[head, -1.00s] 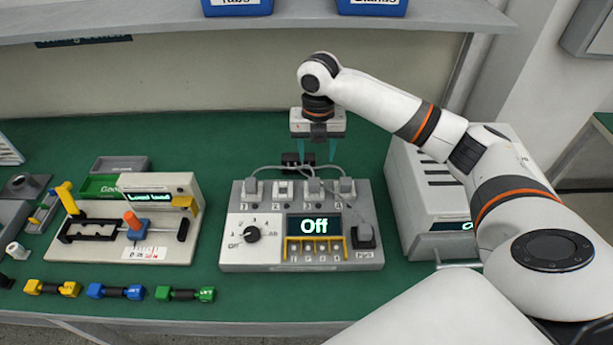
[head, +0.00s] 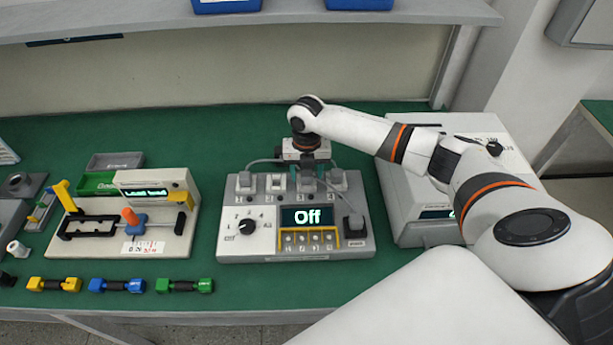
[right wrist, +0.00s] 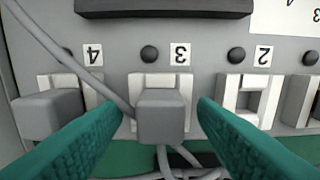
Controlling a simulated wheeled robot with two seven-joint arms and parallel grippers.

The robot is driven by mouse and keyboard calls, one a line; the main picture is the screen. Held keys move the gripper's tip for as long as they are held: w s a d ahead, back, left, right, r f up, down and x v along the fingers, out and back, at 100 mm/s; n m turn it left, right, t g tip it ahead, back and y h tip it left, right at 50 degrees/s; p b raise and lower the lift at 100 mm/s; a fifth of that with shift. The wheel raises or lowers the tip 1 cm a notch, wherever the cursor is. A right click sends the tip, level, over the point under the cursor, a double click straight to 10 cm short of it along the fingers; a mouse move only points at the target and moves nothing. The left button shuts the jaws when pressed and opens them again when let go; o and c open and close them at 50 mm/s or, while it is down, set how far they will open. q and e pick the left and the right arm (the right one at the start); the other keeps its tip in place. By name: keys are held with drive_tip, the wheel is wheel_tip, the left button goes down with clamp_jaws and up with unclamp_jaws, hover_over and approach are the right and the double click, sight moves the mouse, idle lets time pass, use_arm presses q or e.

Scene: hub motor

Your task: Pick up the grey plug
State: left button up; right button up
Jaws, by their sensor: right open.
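The grey tester box (head: 262,215) has numbered sockets along its back edge. Grey plugs sit in sockets 1 (head: 245,182), 3 (head: 306,182) and 4 (head: 338,180); socket 2 (head: 276,183) has no plug. My right gripper (head: 306,166) is over the back of the box at socket 3, its fingertips mostly hidden in the head view. In the right wrist view its open green fingers (right wrist: 160,112) stand on either side of the socket 3 plug (right wrist: 162,116), with a gap on each side. My left gripper is not in view.
Grey cables (right wrist: 178,160) trail from the plugs, one crossing near the left finger. The socket 4 plug (right wrist: 45,115) is close beside that finger. A dark plug (head: 353,226) sits at the box's right. A large grey device (head: 415,200) stands to the right.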

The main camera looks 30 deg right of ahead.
sight(306, 173)
drive_tip(key=c, duration=0.4)
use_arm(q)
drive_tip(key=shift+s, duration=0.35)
use_arm(e)
drive_tip(key=c, duration=0.7)
drive_tip(key=shift+r, duration=0.1)
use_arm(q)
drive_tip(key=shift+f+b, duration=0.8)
use_arm(e)
wheel_tip(306, 173, up, 10)
drive_tip(key=shift+f, duration=0.1)
